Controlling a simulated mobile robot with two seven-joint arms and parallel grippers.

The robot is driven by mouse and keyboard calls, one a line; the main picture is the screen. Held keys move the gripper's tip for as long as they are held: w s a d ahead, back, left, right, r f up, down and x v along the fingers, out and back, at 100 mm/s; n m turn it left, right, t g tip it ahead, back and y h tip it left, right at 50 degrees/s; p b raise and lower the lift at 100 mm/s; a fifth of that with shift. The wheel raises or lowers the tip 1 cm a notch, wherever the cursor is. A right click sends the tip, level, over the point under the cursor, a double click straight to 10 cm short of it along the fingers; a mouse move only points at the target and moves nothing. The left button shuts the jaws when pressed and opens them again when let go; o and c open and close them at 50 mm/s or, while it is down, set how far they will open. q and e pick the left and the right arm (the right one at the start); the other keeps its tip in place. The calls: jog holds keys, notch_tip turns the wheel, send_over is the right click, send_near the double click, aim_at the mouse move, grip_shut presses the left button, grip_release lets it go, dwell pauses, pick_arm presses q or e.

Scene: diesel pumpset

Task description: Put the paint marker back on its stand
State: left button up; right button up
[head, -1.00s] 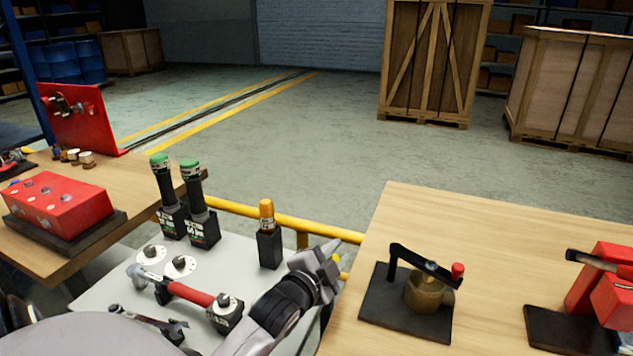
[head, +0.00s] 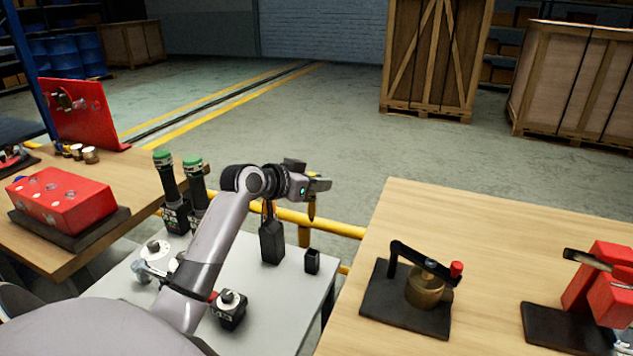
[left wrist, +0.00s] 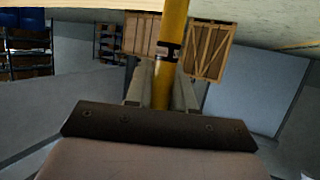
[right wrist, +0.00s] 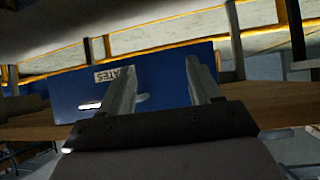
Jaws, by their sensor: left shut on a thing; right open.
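My left gripper (head: 318,184) is shut on the yellow paint marker (head: 311,208), which hangs roughly upright below the fingers. In the left wrist view the marker (left wrist: 168,55) stands between the fingers and has a dark band with a pale label. A small black open-topped holder (head: 312,262), which looks like the stand, sits near the right edge of the grey table. In the head view the marker appears above it, apart from it. My right gripper (right wrist: 155,85) is open and empty in the right wrist view.
A taller black block (head: 271,243) with an orange-topped item stands just left of the holder. Two green-topped tools (head: 194,185) are farther left. A wooden table (head: 500,225) with a crank fixture is on the right. A blue labelled panel (right wrist: 165,80) lies ahead of my right gripper.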

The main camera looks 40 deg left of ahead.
pick_arm(q)
notch_tip(320, 180, down, 13)
jog(key=b, duration=0.7)
jog(key=shift+r+b, duration=0.2)
jog(key=shift+b, duration=0.1)
jog(key=shift+f, duration=0.2)
jog(key=shift+p, duration=0.35)
dwell(0.6)
jog(key=shift+f+b, duration=0.75)
jog(key=shift+f, duration=0.3)
dwell(0.5)
jog(key=o, duration=1)
jog(key=shift+v, duration=3.65)
